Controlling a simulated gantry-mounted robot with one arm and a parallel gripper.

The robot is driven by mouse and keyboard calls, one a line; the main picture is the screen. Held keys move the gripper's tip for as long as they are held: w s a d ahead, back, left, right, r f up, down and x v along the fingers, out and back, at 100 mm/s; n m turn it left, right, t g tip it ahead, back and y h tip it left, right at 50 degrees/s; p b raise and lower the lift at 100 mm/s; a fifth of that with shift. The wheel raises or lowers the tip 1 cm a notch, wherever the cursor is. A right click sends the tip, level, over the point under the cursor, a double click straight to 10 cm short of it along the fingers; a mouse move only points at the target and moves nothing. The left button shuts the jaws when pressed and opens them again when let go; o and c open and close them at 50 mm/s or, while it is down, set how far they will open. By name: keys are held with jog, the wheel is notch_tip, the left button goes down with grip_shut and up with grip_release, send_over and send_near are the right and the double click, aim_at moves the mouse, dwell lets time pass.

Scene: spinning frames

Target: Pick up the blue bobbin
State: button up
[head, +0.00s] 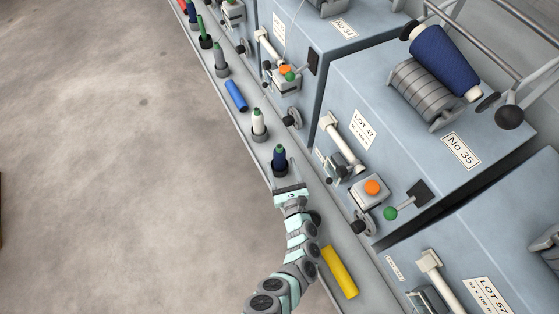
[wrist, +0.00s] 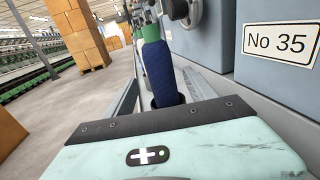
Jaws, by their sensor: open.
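The blue bobbin (head: 279,158) stands upright in a dark holder on the grey ledge (head: 206,70) in front of machine No 35. Its tip is green. In the wrist view the blue bobbin (wrist: 158,72) rises just beyond the palm edge, leaning slightly in the picture, its foot partly hidden. My gripper (head: 283,174) is open and empty, at the near side of the bobbin. In the wrist view the fingers of my gripper (wrist: 162,92) show as grey bars to the left and right of the bobbin; contact cannot be told.
A white bobbin (head: 259,122) stands behind the blue one. A blue tube (head: 236,95) and a yellow tube (head: 339,271) lie on the ledge. The machine (head: 430,110) with levers and knobs borders the right. Open floor (head: 110,160) lies left.

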aim_at(281, 163)
jog(key=b+x, duration=0.1)
jog(key=x, duration=0.3)
jog(key=shift+d, duration=0.1)
jog(key=shift+r, duration=0.1)
grip_shut()
dwell(0.4)
